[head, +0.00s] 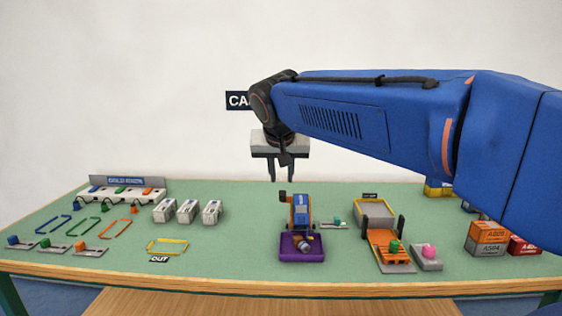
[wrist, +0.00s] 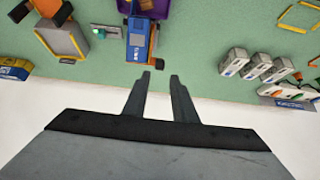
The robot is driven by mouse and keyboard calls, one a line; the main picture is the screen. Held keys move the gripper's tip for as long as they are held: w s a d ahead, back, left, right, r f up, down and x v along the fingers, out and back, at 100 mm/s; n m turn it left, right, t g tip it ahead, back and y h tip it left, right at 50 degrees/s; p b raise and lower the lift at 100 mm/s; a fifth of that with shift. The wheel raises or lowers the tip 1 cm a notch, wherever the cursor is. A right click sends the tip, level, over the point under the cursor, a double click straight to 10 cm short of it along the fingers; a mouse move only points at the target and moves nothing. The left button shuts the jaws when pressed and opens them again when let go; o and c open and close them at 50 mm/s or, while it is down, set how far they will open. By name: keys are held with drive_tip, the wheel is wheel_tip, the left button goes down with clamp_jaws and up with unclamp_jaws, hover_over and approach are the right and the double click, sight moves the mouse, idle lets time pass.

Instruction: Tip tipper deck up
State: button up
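What looks like the tipper deck is an orange slatted deck (head: 383,244) on a grey base plate at the right of the table. It slopes down toward the front from a grey, yellow-rimmed bed (head: 371,208). My gripper (head: 281,181) is open and empty, high above the back of the table and left of the deck. Its two fingers (wrist: 161,76) are apart with nothing between them.
A blue and orange machine (head: 300,208) with a purple tray (head: 290,246) stands mid-table. A pink knob (head: 429,250) on a grey block stands right of the deck, and orange containers (head: 488,237) farther right. White blocks (head: 187,210) stand left. The front-centre table is fairly clear.

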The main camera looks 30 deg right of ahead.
drive_tip(key=v, duration=0.6)
drive_tip(key=shift+f, duration=0.1)
idle(0.4)
